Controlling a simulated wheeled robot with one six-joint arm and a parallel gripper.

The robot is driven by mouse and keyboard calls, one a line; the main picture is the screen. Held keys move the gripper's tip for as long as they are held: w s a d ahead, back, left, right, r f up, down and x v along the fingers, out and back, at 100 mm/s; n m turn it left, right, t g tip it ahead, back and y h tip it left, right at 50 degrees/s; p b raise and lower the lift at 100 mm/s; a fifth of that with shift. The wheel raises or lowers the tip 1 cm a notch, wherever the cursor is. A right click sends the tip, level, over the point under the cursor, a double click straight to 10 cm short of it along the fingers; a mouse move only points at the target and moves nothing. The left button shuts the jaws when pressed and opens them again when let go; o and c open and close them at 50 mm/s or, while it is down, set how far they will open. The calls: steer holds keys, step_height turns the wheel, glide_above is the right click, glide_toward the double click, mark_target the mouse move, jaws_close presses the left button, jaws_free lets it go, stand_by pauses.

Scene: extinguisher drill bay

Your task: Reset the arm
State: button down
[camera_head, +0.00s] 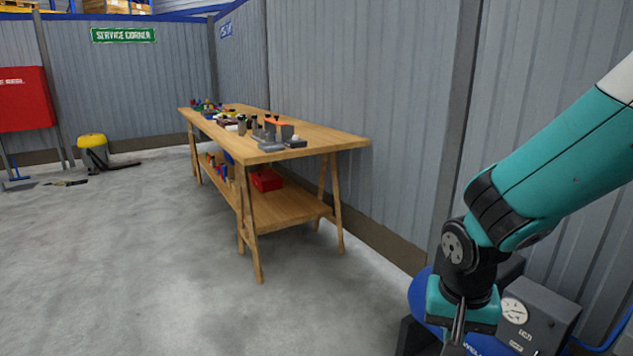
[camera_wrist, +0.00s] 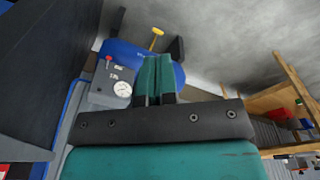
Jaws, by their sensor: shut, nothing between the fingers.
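My arm comes in from the right edge in the head view, teal with black joints, bent down at the wrist. My gripper (camera_head: 457,333) points down at the bottom right, and its tips run close to the frame's lower edge. In the wrist view my gripper (camera_wrist: 155,76) shows two teal fingers side by side, shut with nothing between them. I cannot tell the gap between the fingers and the tank.
The grey gauge box (camera_head: 538,315) stands by the wall beneath my arm. A wooden workbench (camera_head: 335,139) with tools stands along the wall. A red board (camera_head: 24,100) and a yellow-topped vacuum (camera_head: 92,141) are at the far left. The concrete floor at left is mostly clear.

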steer(key=s+a+r+n+g+y, duration=0.1)
steer(key=s+a+r+n+y, duration=0.15)
steer(key=s+r+n, duration=0.45)
steer(key=s+a+r+n+y, duration=0.2)
steer(key=s+a+r+n, duration=0.3)
steer(key=s, duration=0.4)
step_height(320, 180, up, 20)
steer(key=d+m+p, duration=0.1)
steer(key=p, duration=1.8)
steer(key=shift+d+f, duration=0.15)
